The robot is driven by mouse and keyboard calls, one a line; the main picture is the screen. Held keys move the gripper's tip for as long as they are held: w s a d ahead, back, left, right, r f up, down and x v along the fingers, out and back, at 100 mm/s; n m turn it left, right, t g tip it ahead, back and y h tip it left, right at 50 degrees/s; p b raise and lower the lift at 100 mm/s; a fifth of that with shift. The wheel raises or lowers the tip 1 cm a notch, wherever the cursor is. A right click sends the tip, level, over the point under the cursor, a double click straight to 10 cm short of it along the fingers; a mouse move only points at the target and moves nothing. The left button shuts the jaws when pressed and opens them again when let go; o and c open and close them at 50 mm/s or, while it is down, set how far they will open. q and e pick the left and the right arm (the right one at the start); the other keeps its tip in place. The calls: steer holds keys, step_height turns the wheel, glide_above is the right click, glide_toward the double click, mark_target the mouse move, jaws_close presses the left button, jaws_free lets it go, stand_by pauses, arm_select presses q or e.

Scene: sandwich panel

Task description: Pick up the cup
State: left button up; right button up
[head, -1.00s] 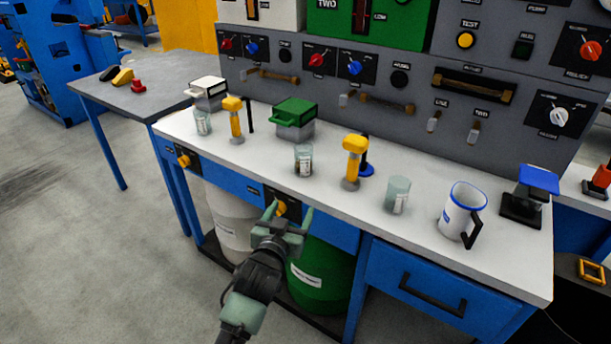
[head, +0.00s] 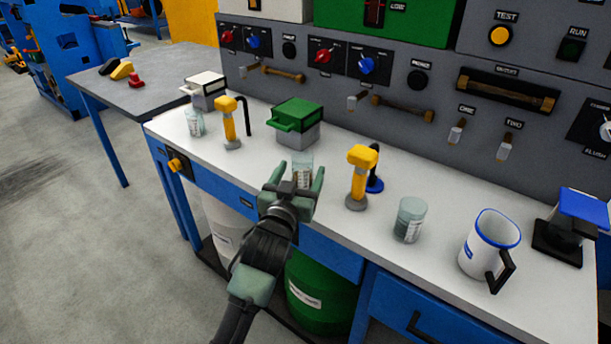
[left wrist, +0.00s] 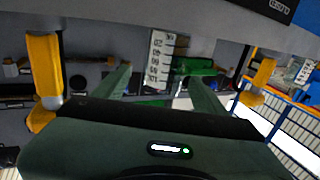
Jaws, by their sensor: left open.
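A clear beaker-like cup (head: 303,161) with a white scale label stands on the white bench top, in front of the green-lidded box. My left gripper (head: 297,178) is open at this cup, its fingers pointing towards the panel and partly hiding the cup's lower part. In the left wrist view the cup's scale label (left wrist: 161,58) shows between the two spread fingers (left wrist: 163,88). I cannot tell whether the fingers touch the glass. A white mug (head: 488,245) with a blue rim and dark handle stands further right. My right gripper is not in view.
Yellow dispensers stand left (head: 229,120) and right (head: 360,172) of the cup. Other clear beakers stand at the left (head: 194,122) and right (head: 410,220). The green-lidded box (head: 297,122) is just behind. The grey control panel (head: 420,105) closes off the bench's back.

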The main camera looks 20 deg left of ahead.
mark_target(305, 156)
arm_select(q)
steer(key=shift+w+r, duration=0.1)
steer(key=shift+w, duration=0.35)
steer(key=w, duration=0.5)
steer(key=shift+w+a+r+b, duration=0.1)
steer(key=shift+a+b, duration=0.2)
steer(key=shift+b, duration=0.05)
steer(key=c, duration=1.5)
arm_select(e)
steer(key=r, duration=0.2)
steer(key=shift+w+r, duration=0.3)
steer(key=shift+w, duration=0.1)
arm_select(q)
steer(key=shift+r, duration=0.1)
steer(key=shift+c, duration=0.2)
